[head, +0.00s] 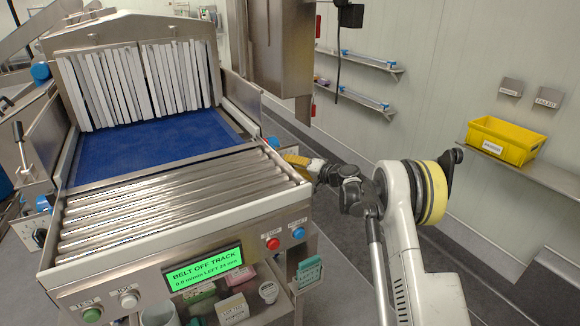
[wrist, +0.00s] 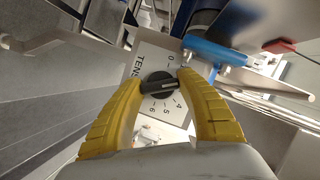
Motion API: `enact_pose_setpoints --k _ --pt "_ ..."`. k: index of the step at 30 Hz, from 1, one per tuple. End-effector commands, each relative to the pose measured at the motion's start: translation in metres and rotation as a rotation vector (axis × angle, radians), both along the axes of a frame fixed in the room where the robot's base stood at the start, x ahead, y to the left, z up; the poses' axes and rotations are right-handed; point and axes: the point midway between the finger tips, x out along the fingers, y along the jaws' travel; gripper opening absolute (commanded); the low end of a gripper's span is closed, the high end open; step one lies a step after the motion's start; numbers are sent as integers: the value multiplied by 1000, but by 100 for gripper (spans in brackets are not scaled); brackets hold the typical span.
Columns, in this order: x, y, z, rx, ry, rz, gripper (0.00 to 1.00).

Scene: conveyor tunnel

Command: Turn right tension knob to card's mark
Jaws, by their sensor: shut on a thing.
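In the head view my gripper (head: 304,163) is at the right side of the conveyor, and the knob is hidden there.
The display (head: 205,268) reads "BELT OFF TRACK". A red stop button (head: 272,243) and a blue button (head: 298,233) are on the front panel. A blue cylinder (wrist: 213,50) lies close beside the dial. A yellow bin (head: 503,140) stands on the right wall shelf.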

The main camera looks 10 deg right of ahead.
Motion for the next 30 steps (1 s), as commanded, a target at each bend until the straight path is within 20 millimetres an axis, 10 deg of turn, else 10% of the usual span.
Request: enact_pose_setpoints --k 6,7,9,20,30 --pt "0 0 0 0 0 0 13" --pt "0 1 0 0 0 0 49" --pt "0 1 0 0 0 0 67" --pt "-3 -3 1 0 0 -1 67" --pt "-54 -43 14 0 -1 -3 67"
